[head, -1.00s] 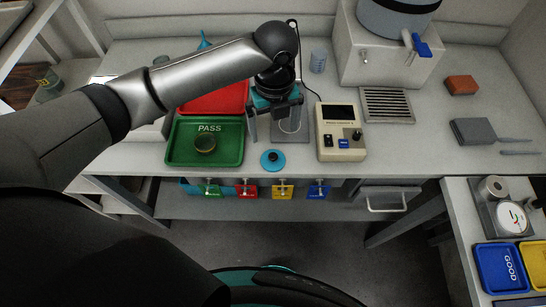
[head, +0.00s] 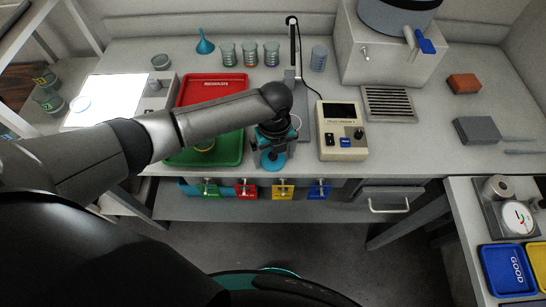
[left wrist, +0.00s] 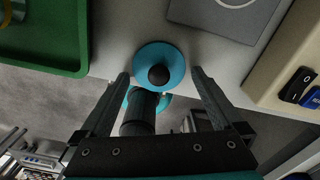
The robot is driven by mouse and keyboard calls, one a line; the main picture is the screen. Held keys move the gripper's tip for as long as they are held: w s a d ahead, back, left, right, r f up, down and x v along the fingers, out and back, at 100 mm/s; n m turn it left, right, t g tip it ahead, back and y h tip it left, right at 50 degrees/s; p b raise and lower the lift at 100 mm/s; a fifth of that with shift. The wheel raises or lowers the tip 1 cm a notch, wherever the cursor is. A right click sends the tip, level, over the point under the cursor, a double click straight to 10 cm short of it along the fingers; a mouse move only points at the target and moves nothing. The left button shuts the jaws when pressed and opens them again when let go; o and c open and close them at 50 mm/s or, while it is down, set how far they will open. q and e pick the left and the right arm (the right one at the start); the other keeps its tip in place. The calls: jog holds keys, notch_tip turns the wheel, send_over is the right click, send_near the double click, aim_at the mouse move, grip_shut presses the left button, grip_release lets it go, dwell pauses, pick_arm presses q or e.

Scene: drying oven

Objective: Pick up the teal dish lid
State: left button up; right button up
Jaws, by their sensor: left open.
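The teal dish lid (head: 273,162) is a round disc with a black knob, lying flat near the front edge of the bench. In the left wrist view the lid (left wrist: 174,57) lies ahead, between the lines of the two fingers. My left gripper (left wrist: 161,75) is open and empty, one fingertip on each side of the black knob in the picture. In the head view my left gripper (head: 270,143) is over the lid and hides part of it. The height of the fingertips above the lid is hard to judge. My right gripper is in neither view.
The green PASS tray (head: 228,152) is left of the lid, with the red tray (head: 205,90) behind it. The beige device (head: 340,140) stands to the right. A stand with a tall post (head: 295,50) is behind. The bench's front edge is close.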

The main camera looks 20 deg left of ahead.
pick_arm(q)
jog(key=shift+f, duration=0.15)
jog(key=c, duration=1)
jog(key=shift+c, duration=0.2)
